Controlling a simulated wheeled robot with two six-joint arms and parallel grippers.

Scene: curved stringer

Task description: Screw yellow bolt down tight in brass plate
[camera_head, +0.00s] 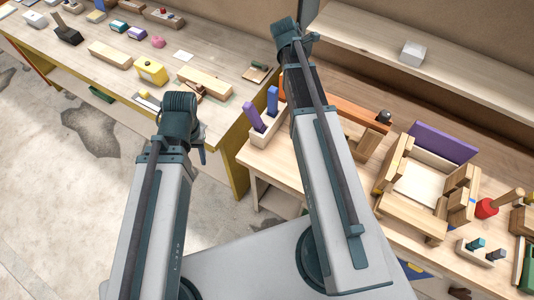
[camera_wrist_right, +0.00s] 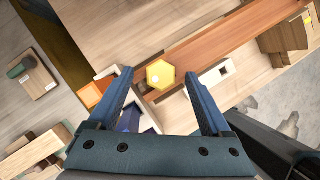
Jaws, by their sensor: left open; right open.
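In the right wrist view a yellow bolt (camera_wrist_right: 160,74) shows its hexagonal head from above, with a pale spot on it. It lies between the fingertip lines of my right gripper (camera_wrist_right: 158,80), which is open with a finger on either side and no visible contact. How far the bolt sits in its hole is hidden. I cannot make out a brass plate for certain. In the head view my right gripper is hidden by its arm. My left gripper (camera_head: 200,150) shows only partly, beyond its dark arm joint, beside the left table's edge; it is open.
A long brown stringer (camera_wrist_right: 215,48) runs diagonally past the bolt. A pale block with a square hole (camera_wrist_right: 225,69) and an orange block (camera_wrist_right: 92,94) lie close by. In the head view a wooden holder (camera_head: 265,128) carries purple and blue pieces. Bare floor (camera_head: 60,190) lies left.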

